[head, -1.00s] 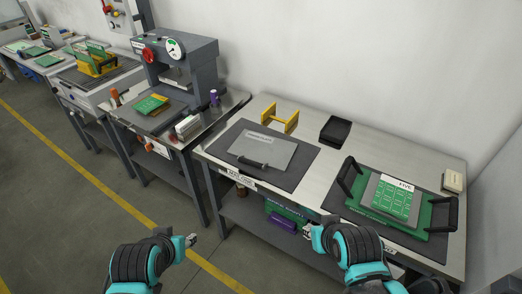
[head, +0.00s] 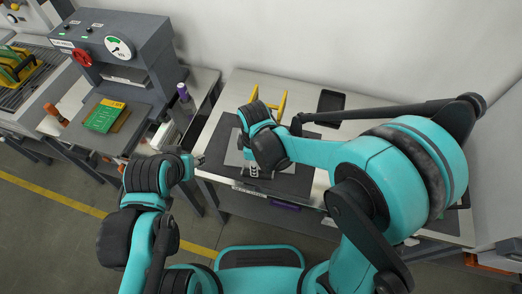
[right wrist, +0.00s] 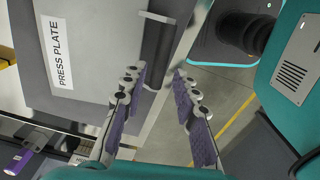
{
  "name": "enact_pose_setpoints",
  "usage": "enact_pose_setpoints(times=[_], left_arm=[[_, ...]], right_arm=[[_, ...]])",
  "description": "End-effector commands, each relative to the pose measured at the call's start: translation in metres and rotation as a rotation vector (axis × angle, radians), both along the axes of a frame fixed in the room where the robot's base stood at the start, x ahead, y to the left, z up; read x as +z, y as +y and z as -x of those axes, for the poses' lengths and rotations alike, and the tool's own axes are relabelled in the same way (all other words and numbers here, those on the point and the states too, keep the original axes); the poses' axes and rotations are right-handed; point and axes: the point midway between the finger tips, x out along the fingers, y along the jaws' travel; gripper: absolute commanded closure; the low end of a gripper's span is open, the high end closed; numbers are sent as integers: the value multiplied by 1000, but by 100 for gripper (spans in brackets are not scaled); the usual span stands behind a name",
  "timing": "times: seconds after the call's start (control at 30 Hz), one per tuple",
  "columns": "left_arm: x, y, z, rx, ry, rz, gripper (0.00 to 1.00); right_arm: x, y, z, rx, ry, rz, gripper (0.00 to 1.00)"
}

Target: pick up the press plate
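The press plate (right wrist: 105,40) is a flat grey plate with a white "PRESS PLATE" label and a dark bar handle (right wrist: 157,50) along one edge. In the head view the plate (head: 233,157) lies on a dark mat on the bench, mostly hidden by my right arm. My right gripper (right wrist: 160,74) is open over the handle's edge of the plate. In the right wrist view the handle's end appears between the fingertips, not clamped. In the head view my right gripper (head: 255,168) is partly hidden by its wrist. My left gripper (head: 199,160) is left of the bench; its finger opening is unclear.
A yellow stand (head: 280,104) and a black tray (head: 329,103) sit at the back of the bench. A grey press (head: 122,50) stands on the neighbouring bench, with a green board (head: 104,116) in front. My right arm covers the right part of the bench.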

Motion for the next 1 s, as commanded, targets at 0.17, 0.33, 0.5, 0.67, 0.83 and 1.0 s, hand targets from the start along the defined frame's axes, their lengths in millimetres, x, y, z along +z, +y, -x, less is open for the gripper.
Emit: enact_pose_setpoints(times=[0.17,0.33,0.5,0.67,0.83,1.0], left_arm=[[-11,0,0,0,0,0,60],[-22,0,0,0,0,0,60],[-33,0,0,0,0,0,60],[-32,0,0,0,0,0,60],[-32,0,0,0,0,0,60],[-32,0,0,0,0,0,60]], right_arm=[[-22,-1,0,-2,-1,-1,71],[-43,-2,0,-4,-1,-1,71],[-67,-2,0,-4,-2,-1,71],[-68,-2,0,-5,-2,-1,71],[-68,-2,0,-5,-2,-1,92],[-68,-2,0,-5,-3,0,100]])
